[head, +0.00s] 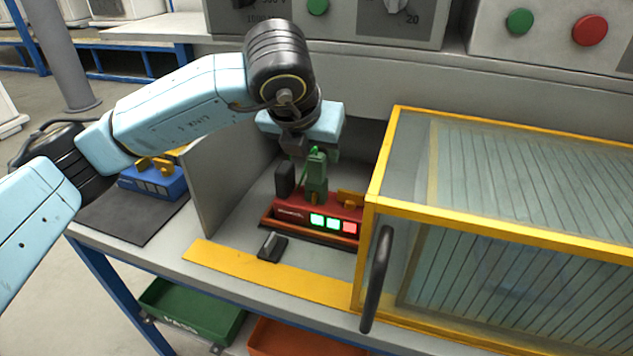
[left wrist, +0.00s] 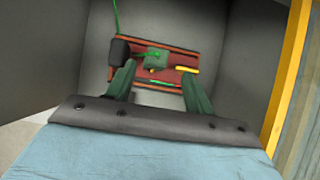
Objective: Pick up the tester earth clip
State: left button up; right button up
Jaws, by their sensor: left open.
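The tester earth clip (left wrist: 156,59) is a small green block on the red tester (left wrist: 180,82), with a thin green wire leading away at the upper left. My left gripper (left wrist: 158,72) is open. Its two green fingers point at the tester, one on each side of the clip, with gaps between. In the head view my left gripper (head: 312,158) hangs over the red tester (head: 290,214), pointing down. There the green finger and clip overlap, so I cannot tell them apart. The tester shows two green lights and a red one. My right gripper is not in view.
A black block (left wrist: 119,51) stands at the tester's left end and a yellow piece (left wrist: 187,69) at its right. A grey partition (head: 218,180) stands left of the bay. A yellow-framed glass enclosure (head: 500,220) with a dark handle (head: 376,280) is close on the right.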

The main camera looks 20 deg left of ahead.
aim_at(318, 166)
pick_arm(q)
jog(key=x, duration=0.3)
jog(key=shift+w+f, duration=0.2)
jog(key=shift+f, duration=0.1)
jog(key=x, duration=0.2)
jog(key=b+x, duration=0.1)
jog(key=x, duration=0.1)
jog(key=shift+w+a+f, duration=0.15)
jog(key=shift+a+f, duration=0.05)
jog(key=shift+f, duration=0.05)
jog(key=c, duration=1.1)
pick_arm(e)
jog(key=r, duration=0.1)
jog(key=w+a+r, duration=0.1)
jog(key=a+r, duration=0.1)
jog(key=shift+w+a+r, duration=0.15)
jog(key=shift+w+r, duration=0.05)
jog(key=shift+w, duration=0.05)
